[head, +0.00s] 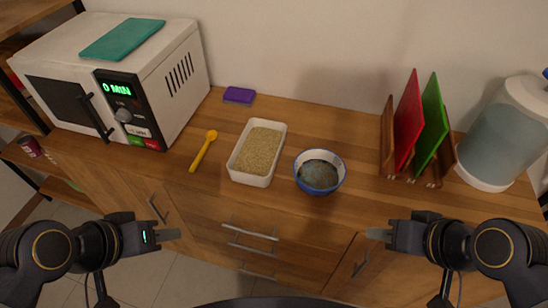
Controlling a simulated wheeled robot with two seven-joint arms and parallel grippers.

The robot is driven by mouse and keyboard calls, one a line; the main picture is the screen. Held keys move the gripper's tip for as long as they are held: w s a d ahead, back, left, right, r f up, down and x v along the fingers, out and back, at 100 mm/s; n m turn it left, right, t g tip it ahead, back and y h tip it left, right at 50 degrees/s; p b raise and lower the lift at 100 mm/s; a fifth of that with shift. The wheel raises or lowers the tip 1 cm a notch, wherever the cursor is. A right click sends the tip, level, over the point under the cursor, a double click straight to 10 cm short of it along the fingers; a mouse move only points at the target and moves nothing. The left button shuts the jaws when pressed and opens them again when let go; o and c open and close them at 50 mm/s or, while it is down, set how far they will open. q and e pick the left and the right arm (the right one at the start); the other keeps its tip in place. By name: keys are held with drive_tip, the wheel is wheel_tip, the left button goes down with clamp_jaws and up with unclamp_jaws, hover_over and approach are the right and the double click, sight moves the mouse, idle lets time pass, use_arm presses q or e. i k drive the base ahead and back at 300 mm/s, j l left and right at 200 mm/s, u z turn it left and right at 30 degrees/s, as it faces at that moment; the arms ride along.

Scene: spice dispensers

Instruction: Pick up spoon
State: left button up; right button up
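A yellow spoon (202,152) lies on the wooden counter, between the microwave and a white tray, with its bowl end toward the back. My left gripper (172,235) is in front of the counter at the lower left, below and apart from the spoon. My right gripper (376,234) is in front of the counter at the lower right, far from the spoon. Nothing shows held in either gripper. I see both grippers from the side, so the gap between their fingers cannot be made out.
A white tray (238,175) of grainy contents and a blue-white bowl (320,188) stand right of the spoon. A microwave (150,75) stands left. A purple sponge (239,95), a rack (388,135) with red and green boards, and a large jar (500,135) are further back and right.

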sight(211, 135)
drive_tip(key=j+z, duration=0.35)
drive_tip(key=i+j+z, duration=0.1)
drive_tip(key=j+z, duration=0.15)
drive_tip(key=z, duration=0.15)
drive_tip(key=j+z, duration=0.35)
